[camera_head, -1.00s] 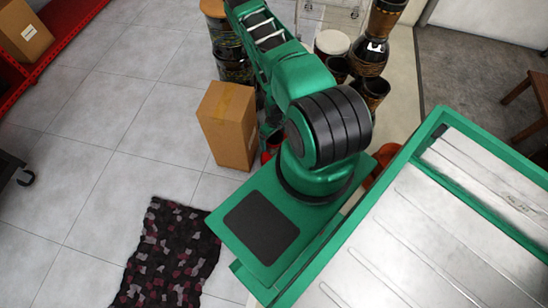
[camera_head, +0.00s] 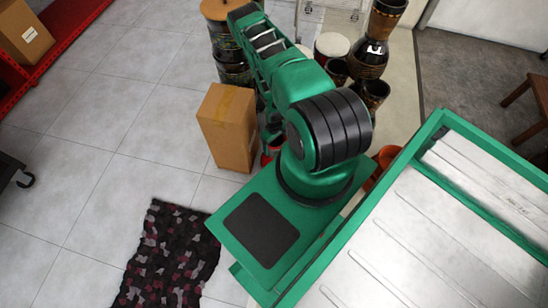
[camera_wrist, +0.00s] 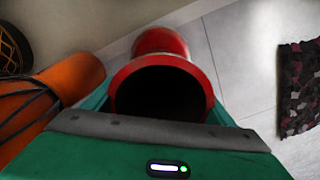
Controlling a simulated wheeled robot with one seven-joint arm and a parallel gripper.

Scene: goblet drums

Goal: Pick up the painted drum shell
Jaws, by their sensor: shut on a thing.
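The painted drum shell (camera_wrist: 165,44) is a red, goblet-shaped shell in the wrist view. Its wide open mouth, dark inside, faces the camera, and its body narrows away from it. My gripper (camera_wrist: 161,103) is shut on the shell, with green finger parts showing at both sides of the mouth. The exact contact is hidden by the rim and the gripper's grey front edge. In the head view only a small red part of the shell (camera_head: 266,159) shows beside my arm, which hides the rest. I cannot tell whether its base touches the floor.
An orange roped drum (camera_wrist: 48,98) lies close left of the shell. A cardboard box (camera_head: 228,128) stands close by in the head view. Several dark drums (camera_head: 369,57) stand behind my arm. A patterned dark rug (camera_head: 165,255) lies on open tiled floor.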

